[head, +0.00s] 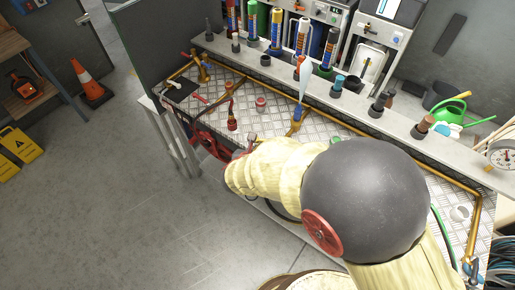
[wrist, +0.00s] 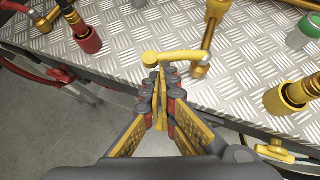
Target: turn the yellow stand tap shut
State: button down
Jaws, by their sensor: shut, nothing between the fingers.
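A yellow tap lever (wrist: 172,56) lies across the picture just beyond my fingertips in the wrist view. It has a rounded knob at its left end. At its right it meets a silver fitting on a yellow-brass pipe (wrist: 211,25). My gripper (wrist: 160,78) is shut and empty, its fingertips close under the lever's left end. I cannot tell whether they touch it. In the head view my arm hides most of my gripper and the lever. The brass pipe (head: 296,128) shows beyond my arm there, with a blue piece on top.
A red nozzle (wrist: 86,38) stands left of the lever; it also shows in the head view (head: 232,120). A yellow cylinder (wrist: 290,95) and another yellow handle (wrist: 275,151) are at right. A red hose reel (head: 207,143) is by the bench's front edge. Open floor (head: 120,200) lies left.

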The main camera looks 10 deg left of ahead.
jog(key=shift+w+a, duration=0.1)
jog(key=shift+w+a+m+h+p, duration=0.25)
jog(key=shift+w+m+h+p, duration=0.2)
jog(key=shift+m+h+p, duration=0.3)
jog(key=shift+w+a+m+h+p, duration=0.25)
jog(key=shift+w+m+h+p, duration=0.2)
jog(key=shift+m+h+p, duration=0.3)
jog(key=shift+w, duration=0.35)
jog(key=shift+w+a, duration=0.1)
jog(key=shift+w, duration=0.05)
